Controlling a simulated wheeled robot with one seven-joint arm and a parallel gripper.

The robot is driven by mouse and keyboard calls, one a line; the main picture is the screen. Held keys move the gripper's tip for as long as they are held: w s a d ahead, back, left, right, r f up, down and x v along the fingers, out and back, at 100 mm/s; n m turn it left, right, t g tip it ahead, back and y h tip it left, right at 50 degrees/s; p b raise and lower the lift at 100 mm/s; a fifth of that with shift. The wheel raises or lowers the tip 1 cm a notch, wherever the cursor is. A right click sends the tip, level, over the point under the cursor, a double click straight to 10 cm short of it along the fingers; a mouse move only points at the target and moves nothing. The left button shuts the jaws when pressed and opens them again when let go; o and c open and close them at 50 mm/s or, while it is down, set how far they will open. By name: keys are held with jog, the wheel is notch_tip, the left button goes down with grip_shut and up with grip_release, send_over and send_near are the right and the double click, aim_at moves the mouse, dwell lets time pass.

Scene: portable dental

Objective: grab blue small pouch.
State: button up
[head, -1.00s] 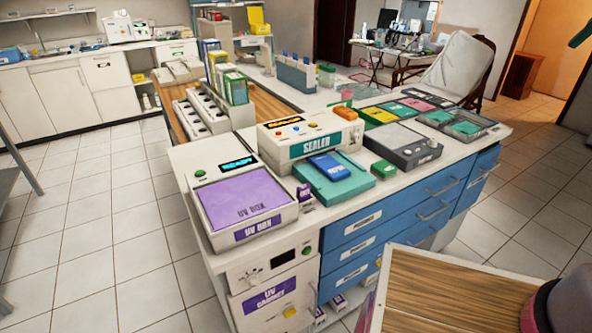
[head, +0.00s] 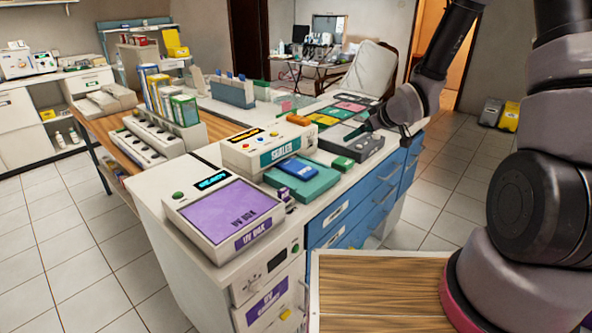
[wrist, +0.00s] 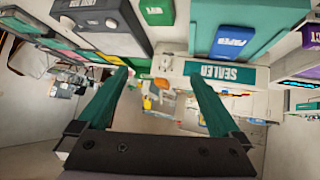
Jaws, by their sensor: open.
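The small blue pouch (head: 299,168) lies flat on a teal tray (head: 322,181) in front of the white sealer on the counter. In the wrist view the pouch (wrist: 231,42) is at the upper right, with lettering on it. My gripper (head: 360,131) is over the grey box to the right of the pouch, apart from it. In the wrist view my gripper (wrist: 158,80) has its two teal fingers spread wide with nothing between them.
The white sealer (head: 240,150) stands behind the pouch. A small green block (head: 343,163) and a grey box (head: 352,150) are to its right. The purple-topped UV box (head: 225,215) is at front left. Coloured trays (head: 349,106) lie farther back.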

jog(key=s+a+f+n+y, duration=0.1)
jog(key=a+f+y, duration=0.2)
jog(key=a+f, duration=0.25)
jog(key=n+y, duration=0.1)
jog(key=y, duration=0.2)
send_near(294, 166)
jog(key=shift+v, duration=0.95)
jog(key=shift+w+a+f, duration=0.1)
jog(key=shift+a+f, duration=0.05)
jog(key=x, duration=0.4)
jog(key=shift+w+a, duration=0.2)
jog(key=shift+a, duration=0.1)
jog(key=x, duration=0.5)
jog(key=shift+w+a+f, duration=0.2)
jog(key=shift+w, duration=0.2)
jog(key=c, duration=1.3)
jog(key=shift+w+r, duration=0.1)
jog(key=shift+r, duration=0.2)
